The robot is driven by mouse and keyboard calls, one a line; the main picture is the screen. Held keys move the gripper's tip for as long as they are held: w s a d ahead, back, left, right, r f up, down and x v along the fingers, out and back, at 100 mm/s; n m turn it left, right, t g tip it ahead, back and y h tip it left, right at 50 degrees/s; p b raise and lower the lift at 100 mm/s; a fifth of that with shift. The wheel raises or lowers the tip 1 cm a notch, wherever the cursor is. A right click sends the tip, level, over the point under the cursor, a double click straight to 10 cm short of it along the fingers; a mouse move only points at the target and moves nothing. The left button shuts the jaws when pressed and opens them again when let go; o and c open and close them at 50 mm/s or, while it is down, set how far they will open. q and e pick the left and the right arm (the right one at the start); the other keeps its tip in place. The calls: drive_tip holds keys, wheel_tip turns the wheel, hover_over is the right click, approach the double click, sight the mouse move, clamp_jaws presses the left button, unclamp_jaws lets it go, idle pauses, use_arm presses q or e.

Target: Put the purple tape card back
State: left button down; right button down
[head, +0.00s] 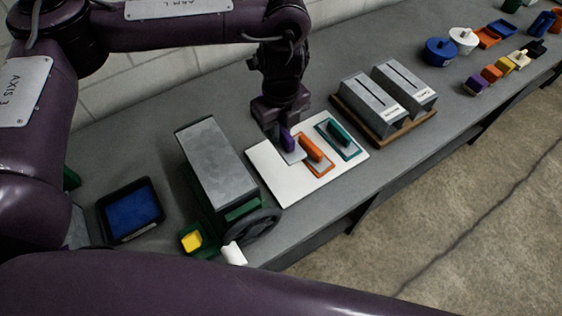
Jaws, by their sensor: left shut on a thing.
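My left gripper (282,128) is shut on the purple handle of the purple tape card (288,142). The card's grey plate is partly hidden by the gripper. It is at the left part of a white board (268,171), and I cannot tell whether it touches the board. An orange-handled card (313,150) lies on the board just right of it. A teal-handled card (341,136) lies further right. My right gripper is not in view.
A grey-topped machine with a handwheel (215,160) stands left of the board. A blue-filled tray (131,209) and yellow block (191,241) are near it. Two slotted metal boxes (372,104) stand on a wooden base at right. Lidded pots (440,50) and coloured blocks lie beyond.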

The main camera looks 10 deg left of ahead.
use_arm(q)
wheel_tip(320, 180, down, 10)
drive_tip(key=shift+r, duration=0.1)
drive_tip(key=shift+f+b, duration=0.7)
drive_tip(key=shift+f, duration=1.55)
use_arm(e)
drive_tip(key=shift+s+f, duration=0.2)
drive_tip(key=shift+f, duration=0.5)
use_arm(q)
drive_tip(key=shift+f, duration=0.2)
drive_tip(key=c, duration=1.4)
unclamp_jaws()
drive_tip(key=shift+o, duration=0.2)
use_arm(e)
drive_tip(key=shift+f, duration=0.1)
use_arm(q)
drive_tip(key=shift+w+r, duration=0.1)
drive_tip(key=shift+r, duration=0.45)
wheel_tip(320, 180, up, 11)
drive_tip(key=shift+r+p, duration=0.2)
drive_tip(key=shift+p, duration=0.15)
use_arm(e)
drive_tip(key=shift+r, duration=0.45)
